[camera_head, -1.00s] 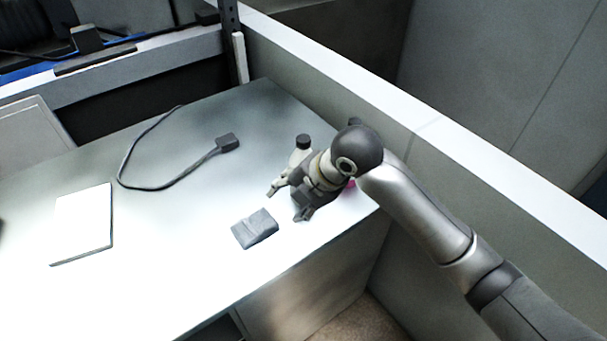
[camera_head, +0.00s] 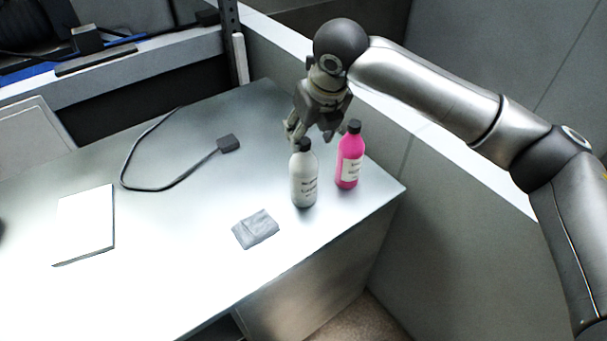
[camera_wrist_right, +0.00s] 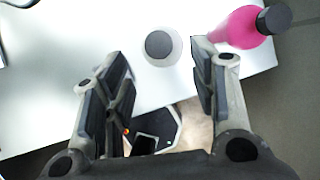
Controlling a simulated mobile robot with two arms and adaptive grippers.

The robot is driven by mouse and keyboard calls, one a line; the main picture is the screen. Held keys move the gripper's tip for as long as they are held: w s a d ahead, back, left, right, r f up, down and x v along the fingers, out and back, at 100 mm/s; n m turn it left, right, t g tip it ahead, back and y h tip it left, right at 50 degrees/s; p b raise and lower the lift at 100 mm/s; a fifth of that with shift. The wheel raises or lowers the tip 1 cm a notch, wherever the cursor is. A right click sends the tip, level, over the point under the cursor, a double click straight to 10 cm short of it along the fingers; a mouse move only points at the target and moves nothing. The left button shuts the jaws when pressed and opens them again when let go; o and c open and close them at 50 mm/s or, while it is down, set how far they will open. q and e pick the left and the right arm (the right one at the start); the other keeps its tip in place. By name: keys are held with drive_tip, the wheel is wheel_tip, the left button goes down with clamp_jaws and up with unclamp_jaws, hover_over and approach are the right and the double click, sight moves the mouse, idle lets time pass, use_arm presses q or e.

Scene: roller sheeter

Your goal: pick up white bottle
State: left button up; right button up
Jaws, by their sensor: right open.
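The white bottle (camera_head: 304,180) with a black cap stands upright on the table (camera_head: 200,240), near its right end. My right gripper (camera_head: 309,134) is just above and behind it in the head view, with its fingers pointing down. In the right wrist view the bottle's dark cap (camera_wrist_right: 159,45) shows from above, ahead of and between the spread fingers of the gripper (camera_wrist_right: 160,75). The gripper is open and empty. My left gripper is not in view.
A pink bottle (camera_head: 349,160) stands close to the right of the white one; it also shows in the wrist view (camera_wrist_right: 240,28). A grey folded cloth (camera_head: 256,229), a white flat block (camera_head: 84,224) and a black cable (camera_head: 150,187) lie on the table. A low wall (camera_head: 400,125) runs behind.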

sight(304, 142)
drive_tip(key=shift+w+a+f, duration=0.1)
drive_tip(key=shift+w+f, duration=0.05)
drive_tip(key=shift+f, duration=0.25)
drive_tip(key=shift+w+a+f+p, duration=0.15)
drive_tip(key=shift+w+f+p, duration=0.2)
drive_tip(key=shift+f+p, duration=0.15)
drive_tip(key=p+x, duration=0.1)
drive_tip(key=x, duration=0.2)
drive_tip(key=shift+w+a+f, duration=0.1)
drive_tip(key=shift+w+f, duration=0.1)
drive_tip(key=shift+w, duration=0.05)
drive_tip(key=shift+w+f, duration=0.15)
drive_tip(key=shift+f, duration=0.2)
drive_tip(key=shift+c, duration=0.3)
clamp_jaws()
drive_tip(key=shift+r, duration=0.15)
